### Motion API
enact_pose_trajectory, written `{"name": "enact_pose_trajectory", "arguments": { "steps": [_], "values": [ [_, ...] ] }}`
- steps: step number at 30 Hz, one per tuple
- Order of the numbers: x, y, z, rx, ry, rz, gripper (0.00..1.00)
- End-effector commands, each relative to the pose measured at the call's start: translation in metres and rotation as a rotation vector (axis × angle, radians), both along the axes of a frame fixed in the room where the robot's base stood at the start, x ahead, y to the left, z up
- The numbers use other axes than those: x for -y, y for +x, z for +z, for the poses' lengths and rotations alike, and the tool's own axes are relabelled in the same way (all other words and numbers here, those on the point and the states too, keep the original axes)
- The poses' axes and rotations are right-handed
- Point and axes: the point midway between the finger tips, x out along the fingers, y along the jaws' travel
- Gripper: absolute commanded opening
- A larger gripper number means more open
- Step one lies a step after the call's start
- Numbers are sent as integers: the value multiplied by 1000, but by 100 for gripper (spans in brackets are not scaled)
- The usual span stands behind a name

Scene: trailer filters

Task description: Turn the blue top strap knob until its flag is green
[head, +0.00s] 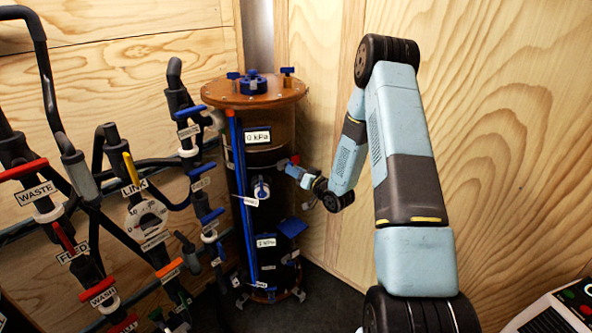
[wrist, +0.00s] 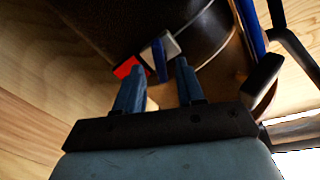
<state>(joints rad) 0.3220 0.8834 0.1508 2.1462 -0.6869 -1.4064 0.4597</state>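The black filter cylinder (head: 262,140) with a brown top plate stands in the middle of the head view. On its right side, high up, a small red flag (head: 295,159) shows at the strap knob; my gripper (head: 291,170) mostly hides the knob there. In the wrist view the knob has a blue bar (wrist: 160,60) on a pale grey block, with the red flag (wrist: 126,67) beside it. My gripper (wrist: 158,70) is open, its two blue fingers apart. The blue bar lies between the fingertips in the picture; I cannot tell whether they touch it.
A rack of dark pipes (head: 100,200) with labelled red, orange and blue valve handles stands left of the cylinder. Plywood walls (head: 500,120) close the back and right. A control panel (head: 560,310) is at lower right.

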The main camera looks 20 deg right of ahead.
Motion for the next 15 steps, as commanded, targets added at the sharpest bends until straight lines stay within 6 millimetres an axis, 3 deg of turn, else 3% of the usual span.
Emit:
{"name": "enact_pose_trajectory", "arguments": {
  "steps": [6,15],
  "values": [
    [-8,17,0,1,0,0,38],
    [-9,20,0,0,0,-1,38]
  ]
}}
